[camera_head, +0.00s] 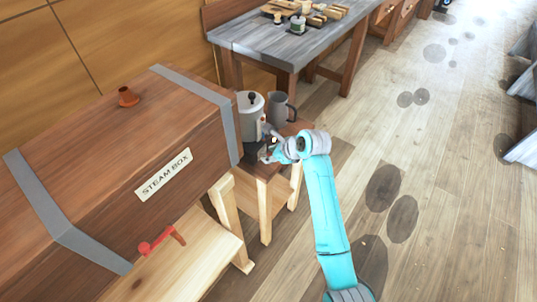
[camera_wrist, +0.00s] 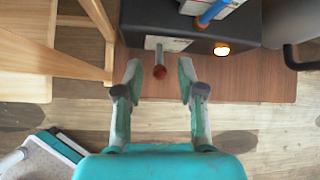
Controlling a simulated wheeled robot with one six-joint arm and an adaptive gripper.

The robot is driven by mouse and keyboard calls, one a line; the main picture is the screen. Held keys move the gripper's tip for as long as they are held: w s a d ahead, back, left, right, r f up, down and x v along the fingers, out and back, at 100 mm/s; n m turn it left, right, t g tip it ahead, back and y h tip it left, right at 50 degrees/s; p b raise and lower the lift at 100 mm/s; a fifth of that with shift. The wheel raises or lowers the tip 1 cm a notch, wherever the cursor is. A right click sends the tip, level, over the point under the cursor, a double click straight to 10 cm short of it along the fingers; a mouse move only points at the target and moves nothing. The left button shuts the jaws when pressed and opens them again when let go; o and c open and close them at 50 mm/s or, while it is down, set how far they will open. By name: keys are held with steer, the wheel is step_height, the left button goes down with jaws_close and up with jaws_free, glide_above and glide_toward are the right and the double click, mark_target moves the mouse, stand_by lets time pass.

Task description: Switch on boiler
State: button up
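The boiler (camera_head: 250,117), a pale pot with a dark knob on its lid, stands on a small wooden stand beside the steam box. In the wrist view its dark base (camera_wrist: 190,35) carries a short lever with a red tip (camera_wrist: 160,72). A round lamp (camera_wrist: 222,48) on the base looks bright and pale with an orange rim. My gripper (camera_wrist: 160,67) is open, with one finger on each side of the red tip and gaps between. In the head view my gripper (camera_head: 270,151) is at the stand, partly hidden by my wrist.
A large wooden steam box (camera_head: 110,165) with metal straps stands at left, with a red handle (camera_head: 162,240) low in front. A grey jug (camera_head: 281,108) stands right of the boiler. A grey-topped workbench (camera_head: 300,42) is behind. Floor at right is mostly clear.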

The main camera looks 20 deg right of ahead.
steer(key=v, duration=1)
steer(key=s+a+f+n+t+h, duration=0.1)
steer(key=s+a+f+n+t, duration=0.1)
steer(key=s+f+n, duration=0.55)
steer(key=s+f+n+t+h, duration=0.1)
steer(key=s+f+n, duration=0.15)
steer(key=s, duration=0.55)
steer(key=s+f+n+t+h, duration=0.15)
steer(key=s+f, duration=0.25)
steer(key=s, duration=0.5)
steer(key=s+r+n+t, duration=0.1)
steer(key=s+r+n, duration=0.3)
steer(key=s, duration=0.3)
steer(key=s+a+r+n+t, duration=0.1)
steer(key=s+r+n, duration=0.4)
steer(key=s, duration=0.3)
steer(key=s+r+n+t, duration=0.1)
steer(key=s+r+n, duration=0.4)
steer(key=s+n, duration=0.1)
steer(key=shift+s+a+n, duration=0.25)
steer(key=shift+s+n, duration=0.1)
steer(key=shift+s, duration=0.5)
steer(key=shift+h, duration=0.25)
